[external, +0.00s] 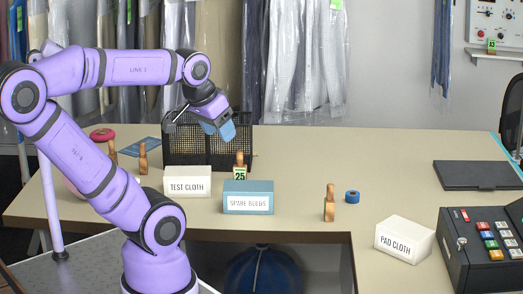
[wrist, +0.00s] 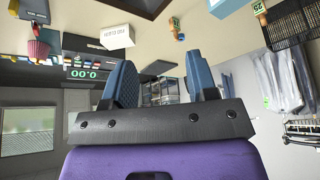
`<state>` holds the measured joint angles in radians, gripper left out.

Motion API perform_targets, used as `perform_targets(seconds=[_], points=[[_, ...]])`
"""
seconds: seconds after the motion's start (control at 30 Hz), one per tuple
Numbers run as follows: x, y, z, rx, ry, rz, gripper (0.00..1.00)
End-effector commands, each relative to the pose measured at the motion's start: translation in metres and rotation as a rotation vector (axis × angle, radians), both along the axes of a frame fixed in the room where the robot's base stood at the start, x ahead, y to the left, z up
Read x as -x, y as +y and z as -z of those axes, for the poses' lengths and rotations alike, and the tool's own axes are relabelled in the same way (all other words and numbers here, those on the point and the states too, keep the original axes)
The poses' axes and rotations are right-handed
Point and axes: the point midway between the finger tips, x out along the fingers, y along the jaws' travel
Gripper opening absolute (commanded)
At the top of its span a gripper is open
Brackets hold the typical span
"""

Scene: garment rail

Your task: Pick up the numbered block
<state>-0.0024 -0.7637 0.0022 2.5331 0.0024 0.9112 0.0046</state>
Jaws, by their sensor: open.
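A small block marked 25 (external: 240,173), green and white with a wooden upper part, stands on the counter behind the blue SPARE BULBS box (external: 248,204). The box hides any lower part of it. In the wrist view the block's label (wrist: 259,8) shows upside down at the upper right edge. My gripper (external: 218,130) is above and a little left of the block, in front of the black mesh basket (external: 184,152), and apart from the block. In the wrist view its blue fingers (wrist: 160,85) are spread with nothing between them.
A white TEST CLOTH box (external: 187,187) stands left of the blue box. A wooden peg (external: 329,205), a blue roll (external: 352,197), a PAD CLOTH box (external: 404,240) and a register (external: 485,258) are to the right. The counter's middle right is clear.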

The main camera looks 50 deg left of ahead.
Motion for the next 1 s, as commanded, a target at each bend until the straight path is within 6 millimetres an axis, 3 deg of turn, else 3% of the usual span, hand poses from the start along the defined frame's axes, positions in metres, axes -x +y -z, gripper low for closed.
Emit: perform_targets(seconds=[0.17,0.57,0.77,1.0], points=[[-0.017,0.000,-0.005,0.008,0.022,-0.013,0.53],[-0.128,0.005,-0.013,0.049,0.139,-0.091,0.53],[-0.190,0.008,0.000,0.065,0.200,-0.134,0.53],[-0.262,0.012,0.033,0.079,0.270,-0.188,0.53]])
